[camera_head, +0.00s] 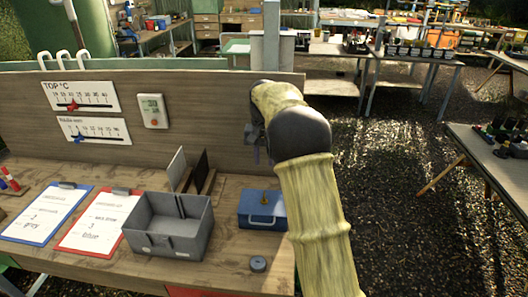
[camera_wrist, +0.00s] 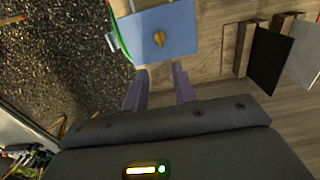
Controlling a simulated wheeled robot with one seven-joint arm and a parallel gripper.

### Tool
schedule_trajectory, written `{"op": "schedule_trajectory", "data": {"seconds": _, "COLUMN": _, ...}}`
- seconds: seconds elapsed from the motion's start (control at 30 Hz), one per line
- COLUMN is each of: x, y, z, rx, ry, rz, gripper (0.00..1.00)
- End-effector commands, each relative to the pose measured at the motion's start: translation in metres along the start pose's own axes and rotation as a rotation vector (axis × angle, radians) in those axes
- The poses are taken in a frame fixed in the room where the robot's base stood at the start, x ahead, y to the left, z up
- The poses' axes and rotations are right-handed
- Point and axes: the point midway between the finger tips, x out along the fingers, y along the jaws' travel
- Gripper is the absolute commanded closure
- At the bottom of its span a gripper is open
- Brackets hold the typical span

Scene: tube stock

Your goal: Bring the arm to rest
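My arm, with a pale yellow sleeve, reaches from the lower right over the wooden bench (camera_head: 110,265) in the head view. My gripper (camera_wrist: 160,80) shows in the wrist view with its two grey fingers apart and nothing between them. In the head view the gripper is mostly hidden behind the dark wrist joint. A blue box (camera_head: 262,209) with a brass knob on its lid stands on the bench below the gripper. The same blue box (camera_wrist: 178,30) lies beyond the fingertips in the wrist view, apart from them as far as I can tell.
A grey open bin (camera_head: 168,228), a small dark round piece (camera_head: 258,264), upright black and grey plates (camera_head: 199,171) and two clipboards (camera_head: 45,213) are on the bench. A wooden back panel (camera_head: 215,100) rises behind. Gravel floor (camera_head: 400,190) is open to the right, before another table (camera_head: 490,160).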

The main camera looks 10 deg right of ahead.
Motion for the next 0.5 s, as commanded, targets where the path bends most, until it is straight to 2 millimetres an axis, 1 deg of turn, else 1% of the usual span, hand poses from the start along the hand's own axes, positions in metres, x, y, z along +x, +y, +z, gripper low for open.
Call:
{"op": "schedule_trajectory", "data": {"seconds": 0.03, "x": -0.009, "y": 0.000, "z": -0.001, "rx": 0.000, "ry": 0.003, "rz": -0.001, "gripper": 0.73}}
{"op": "schedule_trajectory", "data": {"seconds": 0.1, "x": -0.018, "y": 0.000, "z": -0.001, "rx": 0.000, "ry": 0.002, "rz": -0.001, "gripper": 0.73}}
{"op": "schedule_trajectory", "data": {"seconds": 0.2, "x": -0.026, "y": 0.000, "z": 0.000, "rx": 0.000, "ry": 0.001, "rz": -0.001, "gripper": 0.73}}
{"op": "schedule_trajectory", "data": {"seconds": 0.5, "x": -0.027, "y": 0.000, "z": 0.000, "rx": 0.001, "ry": 0.000, "rz": 0.000, "gripper": 0.73}}
